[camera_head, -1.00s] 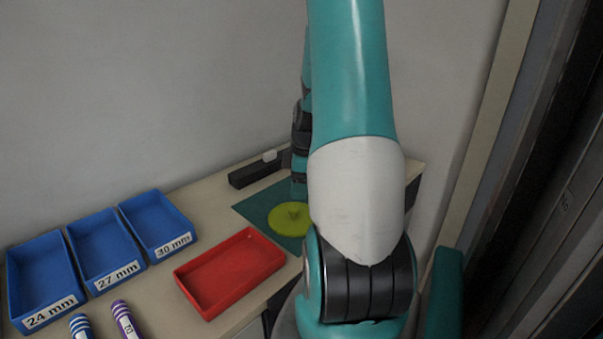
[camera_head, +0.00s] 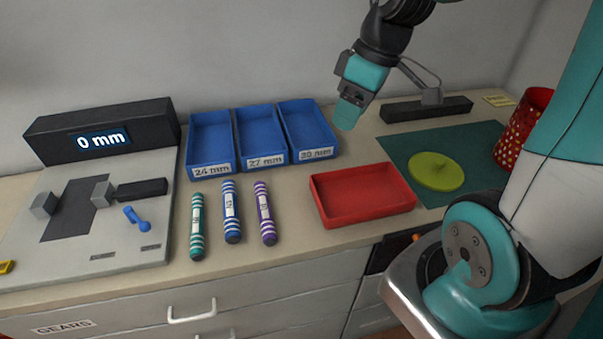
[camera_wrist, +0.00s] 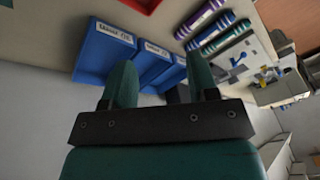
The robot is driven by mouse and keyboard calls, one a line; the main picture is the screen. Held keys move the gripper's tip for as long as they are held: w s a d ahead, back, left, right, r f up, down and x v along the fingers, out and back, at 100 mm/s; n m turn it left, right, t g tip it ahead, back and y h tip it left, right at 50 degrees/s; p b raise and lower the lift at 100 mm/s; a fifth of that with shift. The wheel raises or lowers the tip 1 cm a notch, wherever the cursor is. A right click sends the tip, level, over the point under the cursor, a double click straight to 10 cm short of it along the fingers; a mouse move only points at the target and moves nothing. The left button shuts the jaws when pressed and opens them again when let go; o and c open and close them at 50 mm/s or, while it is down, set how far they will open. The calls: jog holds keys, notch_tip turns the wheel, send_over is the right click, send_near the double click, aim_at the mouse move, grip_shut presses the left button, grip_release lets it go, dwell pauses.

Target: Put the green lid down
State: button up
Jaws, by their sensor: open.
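My gripper (camera_head: 347,116) is raised above the back of the table, left of the mat and near the rightmost blue tray. In the wrist view my gripper's two fingers (camera_wrist: 160,85) stand apart with nothing between them. The lid is not in the wrist view.
A red tray (camera_head: 362,219) stands left of the mat. Blue trays (camera_head: 262,163) line the back, with several striped cartridges (camera_head: 231,232) in front. A gauge (camera_head: 95,247) stands at left. A red spotted container (camera_head: 521,125) stands right of the mat.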

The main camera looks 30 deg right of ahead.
jog(key=s+a+r, duration=0.1)
jog(key=s+a, duration=0.5)
jog(key=a, duration=0.2)
jog(key=s+a+r+g+y, duration=0.1)
jog(key=s+a, duration=0.5)
jog(key=a, duration=0.3)
jog(key=shift+a+r+n+g+y, duration=0.15)
jog(key=shift+r+n+g+y, duration=0.15)
